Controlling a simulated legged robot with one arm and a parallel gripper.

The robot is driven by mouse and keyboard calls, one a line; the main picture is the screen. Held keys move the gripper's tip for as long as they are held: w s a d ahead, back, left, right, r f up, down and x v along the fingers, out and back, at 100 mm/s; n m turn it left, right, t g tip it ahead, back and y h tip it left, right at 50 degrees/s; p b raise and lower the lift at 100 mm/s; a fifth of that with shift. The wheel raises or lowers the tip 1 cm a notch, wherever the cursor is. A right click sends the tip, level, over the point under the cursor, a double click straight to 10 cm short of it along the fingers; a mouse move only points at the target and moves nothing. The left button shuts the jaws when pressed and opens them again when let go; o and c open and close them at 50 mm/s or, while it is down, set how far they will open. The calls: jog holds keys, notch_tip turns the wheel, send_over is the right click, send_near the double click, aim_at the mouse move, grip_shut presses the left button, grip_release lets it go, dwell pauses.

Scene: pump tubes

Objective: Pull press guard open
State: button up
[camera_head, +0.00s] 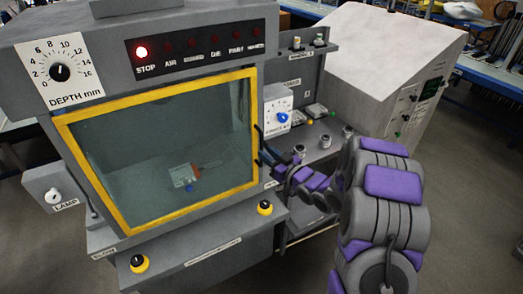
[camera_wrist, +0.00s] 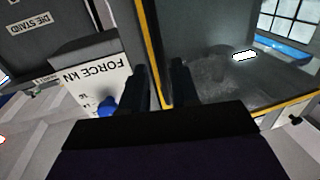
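The press guard (camera_head: 160,150) is a clear panel in a yellow frame, covering the front of the grey press in the head view. It looks closed. My gripper (camera_head: 262,147) is at the frame's right edge, with my arm reaching in from the right. In the wrist view, my gripper (camera_wrist: 160,80) has its two dark fingers spread apart. The guard's yellow edge (camera_wrist: 152,50) runs between them, with a gap visible. Contact with the guard cannot be made out. No handle shows clearly.
A panel with a FORCE dial (camera_head: 277,110) stands just right of the guard, close to my gripper. A LAMP box (camera_head: 53,193) is at left. Yellow-ringed buttons (camera_head: 139,263) sit on the ledge below. A sloped grey console (camera_head: 395,60) stands behind my arm.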

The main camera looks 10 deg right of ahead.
aim_at(261, 164)
jog(key=shift+x, duration=1.95)
grip_shut()
